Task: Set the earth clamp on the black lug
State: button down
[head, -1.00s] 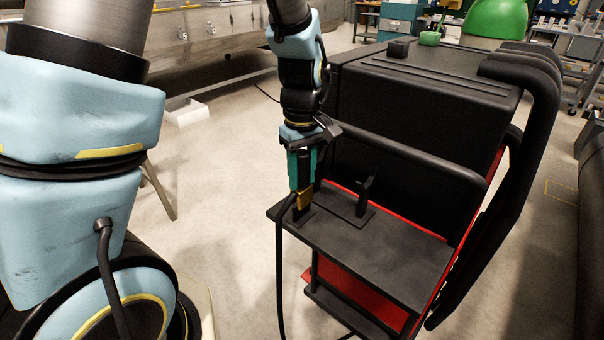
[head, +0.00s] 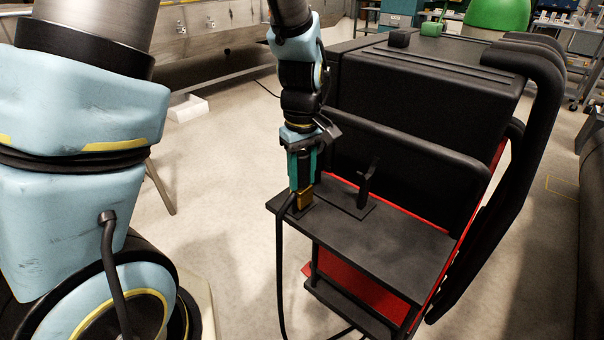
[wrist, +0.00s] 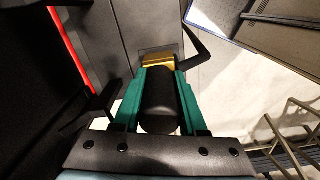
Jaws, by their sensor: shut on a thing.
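My gripper (head: 303,184) points down over the left end of the black cart's shelf, with its green fingers closed on the earth clamp. The clamp's brass jaw (head: 306,200) shows below the fingertips, low over a small black base at the shelf's left end. In the wrist view, the clamp's black rounded body (wrist: 160,100) sits between the green fingers, and its brass end (wrist: 157,62) lies over a dark plate. Whether the brass touches the black lug beneath is hidden. A black cable (head: 280,265) hangs from the clamp past the shelf edge.
A black upright hook (head: 365,188) stands on the shelf just right of the clamp. The tall black cart body (head: 420,105) with its rail rises behind. The shelf (head: 405,245) is bare toward the right. Open floor lies left of the cart.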

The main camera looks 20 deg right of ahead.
jog(key=shift+f, duration=0.15)
jog(key=shift+c, duration=1.9)
grip_release()
jog(key=shift+f, duration=0.1)
notch_tip(320, 180, up, 11)
jog(key=shift+f+b, duration=0.1)
jog(key=shift+b, duration=0.25)
jog(key=a+f+m, duration=0.2)
jog(key=a, duration=1)
jog(key=w+a+f+m+t, duration=0.1)
jog(key=a+f+m, duration=0.1)
jog(key=a, duration=1.1)
jog(key=shift+w+a+f+t, duration=0.2)
jog(key=shift+f+t, duration=0.1)
